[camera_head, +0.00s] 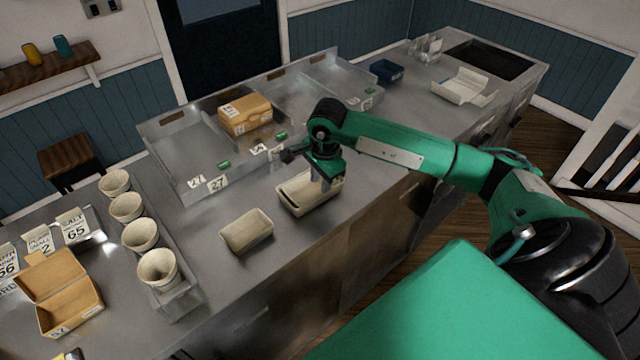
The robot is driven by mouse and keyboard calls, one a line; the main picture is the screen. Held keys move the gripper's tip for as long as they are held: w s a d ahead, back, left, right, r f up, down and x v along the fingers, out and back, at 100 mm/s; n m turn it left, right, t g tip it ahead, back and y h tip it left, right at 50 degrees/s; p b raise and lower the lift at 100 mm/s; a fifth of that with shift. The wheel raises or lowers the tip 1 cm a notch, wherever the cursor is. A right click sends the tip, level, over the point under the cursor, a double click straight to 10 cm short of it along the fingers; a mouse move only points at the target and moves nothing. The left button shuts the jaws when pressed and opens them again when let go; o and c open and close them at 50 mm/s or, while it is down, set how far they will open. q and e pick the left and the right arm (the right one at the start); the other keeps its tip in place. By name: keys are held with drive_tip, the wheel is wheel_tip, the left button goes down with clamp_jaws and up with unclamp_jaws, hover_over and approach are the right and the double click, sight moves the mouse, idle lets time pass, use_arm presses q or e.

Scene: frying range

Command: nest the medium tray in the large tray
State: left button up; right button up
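Two pale beige trays are on the steel counter. The longer one, which looks like the large tray (296,206), lies right of centre under my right gripper. A shorter beige tray (246,231) stands apart from it, nearer and to the left; I cannot tell whether it is the medium one. My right gripper (323,184) points down with its fingertips at the inside or far wall of the longer tray. The fingers overlap and the wrist hides part of the tray, so I cannot see whether they grip anything or whether another tray sits inside. My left gripper is not in view.
Behind is a shallow steel bay (165,160) with a cardboard box (246,113) and number cards. Several paper cups (158,268) stand in a rack at left, near an open carton (70,305). A dark blue container (386,70) and open clamshell (465,86) are at the far right.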

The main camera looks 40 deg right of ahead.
wheel_tip(320, 180, up, 12)
drive_tip(key=s+b, duration=0.1)
drive_tip(key=b, duration=0.2)
drive_tip(key=shift+s, duration=0.3)
